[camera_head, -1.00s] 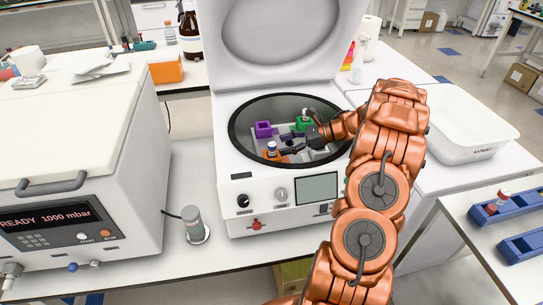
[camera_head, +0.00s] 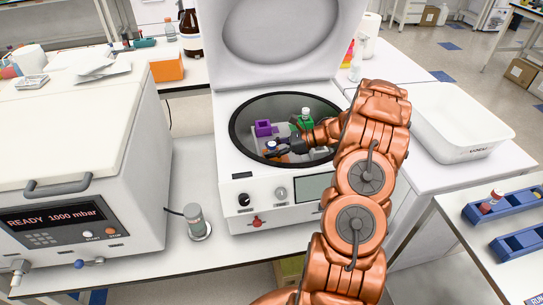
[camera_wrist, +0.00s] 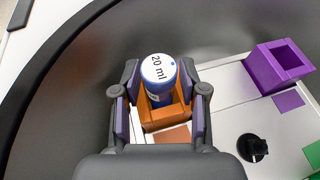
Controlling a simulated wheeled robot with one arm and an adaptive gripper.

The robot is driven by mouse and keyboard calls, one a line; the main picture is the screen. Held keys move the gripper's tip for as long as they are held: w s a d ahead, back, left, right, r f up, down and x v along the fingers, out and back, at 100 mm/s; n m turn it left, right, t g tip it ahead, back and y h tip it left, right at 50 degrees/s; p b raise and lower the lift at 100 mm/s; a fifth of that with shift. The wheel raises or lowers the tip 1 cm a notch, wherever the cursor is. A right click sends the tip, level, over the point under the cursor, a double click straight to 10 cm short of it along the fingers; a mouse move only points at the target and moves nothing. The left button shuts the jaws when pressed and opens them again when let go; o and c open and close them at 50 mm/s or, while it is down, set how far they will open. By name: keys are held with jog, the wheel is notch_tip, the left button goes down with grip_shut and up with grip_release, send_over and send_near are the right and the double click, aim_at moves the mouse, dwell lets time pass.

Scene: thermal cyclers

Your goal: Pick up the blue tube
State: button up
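The blue tube (camera_wrist: 158,98) has a white cap marked "20 ml" and stands upright in an orange square holder (camera_wrist: 150,116) inside the round chamber of the open machine (camera_head: 240,185). In the head view the tube (camera_head: 271,146) is partly hidden by my gripper (camera_head: 281,149). In the wrist view my gripper (camera_wrist: 160,92) is open, with one finger on each side of the tube and holder. Small gaps show between the fingers and the tube.
A purple empty holder (camera_wrist: 281,66) stands to the right in the wrist view. A green holder (camera_head: 296,125) with a white-capped tube (camera_head: 306,114) is behind my gripper. The chamber rim (camera_head: 232,130) surrounds them, and the raised lid (camera_head: 280,40) stands behind.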

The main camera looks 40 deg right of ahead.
jog(key=c, duration=0.7)
jog(key=shift+r, duration=0.15)
